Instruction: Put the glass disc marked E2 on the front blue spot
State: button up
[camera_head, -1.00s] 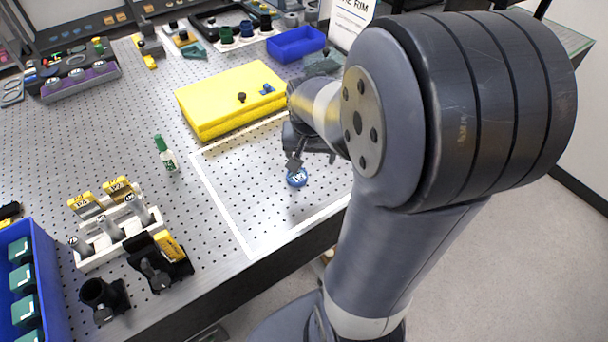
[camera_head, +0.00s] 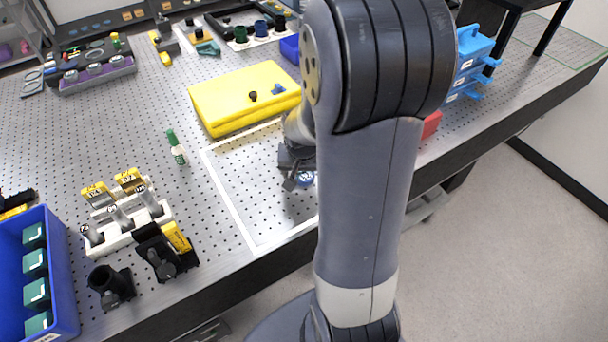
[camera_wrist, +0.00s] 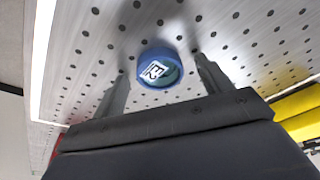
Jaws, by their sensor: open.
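The glass disc marked E2 (camera_wrist: 158,70) is a round teal piece with a white label, lying flat on the perforated metal table top. Blue (camera_wrist: 143,56) shows around it, more on one side; I cannot tell whether this is its rim or a blue spot under it. My gripper (camera_wrist: 162,67) is open, with one finger on each side of the disc and a gap to each. In the head view, the disc (camera_head: 307,178) is partly hidden by my gripper and arm. No other blue spot is visible.
White lines (camera_head: 228,195) mark an area around the disc. A yellow case (camera_head: 240,112) with small knobs stands behind it. A green-capped bottle (camera_head: 176,149), a white rack (camera_head: 123,232) and a blue bin (camera_head: 66,270) are to the left. The table's front edge is close.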

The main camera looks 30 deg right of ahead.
jog(key=shift+c, duration=0.5)
jog(key=c, duration=1.1)
